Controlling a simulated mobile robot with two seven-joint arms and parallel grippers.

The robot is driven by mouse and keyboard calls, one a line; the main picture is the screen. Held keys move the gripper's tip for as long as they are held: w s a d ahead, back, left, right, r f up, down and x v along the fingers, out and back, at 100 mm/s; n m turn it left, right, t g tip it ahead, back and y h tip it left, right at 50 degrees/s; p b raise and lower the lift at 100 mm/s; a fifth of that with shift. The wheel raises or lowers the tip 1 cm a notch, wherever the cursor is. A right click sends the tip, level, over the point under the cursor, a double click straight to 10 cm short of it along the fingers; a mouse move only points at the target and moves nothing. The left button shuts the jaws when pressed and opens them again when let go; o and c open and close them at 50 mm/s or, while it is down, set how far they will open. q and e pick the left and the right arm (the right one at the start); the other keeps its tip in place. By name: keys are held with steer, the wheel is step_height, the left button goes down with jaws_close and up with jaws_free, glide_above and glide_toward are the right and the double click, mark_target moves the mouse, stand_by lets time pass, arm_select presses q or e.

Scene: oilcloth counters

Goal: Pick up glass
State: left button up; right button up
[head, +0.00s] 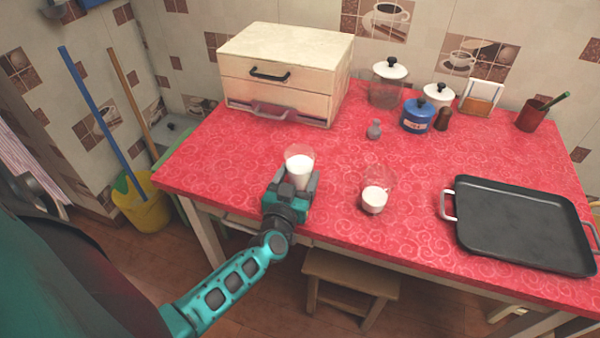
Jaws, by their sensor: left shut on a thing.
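A glass with white contents (300,172) is at the front left of the red counter (330,120). My left gripper (296,186) is shut on this glass, with its fingers around the lower part, which they partly hide. I cannot tell whether the glass's base touches the counter. A second glass with white contents (375,198) stands upright to the right, apart from the gripper. My right gripper is not in view.
A black tray (520,225) lies at the right. A drawer box (285,75) stands at the back left. A lidded jar (387,85), blue canister (417,116) and red cup (530,115) stand along the back. A stool (350,275) is below the front edge.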

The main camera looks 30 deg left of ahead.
arm_select(q)
steer(key=c, duration=0.7)
steer(key=shift+r, duration=0.1)
steer(key=shift+c, duration=0.2)
steer(key=shift+r, duration=0.1)
steer(key=v, duration=1.6)
steer(key=shift+s+p, duration=0.25)
steer(key=shift+p, duration=0.2)
steer(key=shift+s+d, duration=0.2)
steer(key=shift+c, duration=0.9)
steer(key=shift+s+d, duration=0.1)
steer(key=shift+s, duration=0.3)
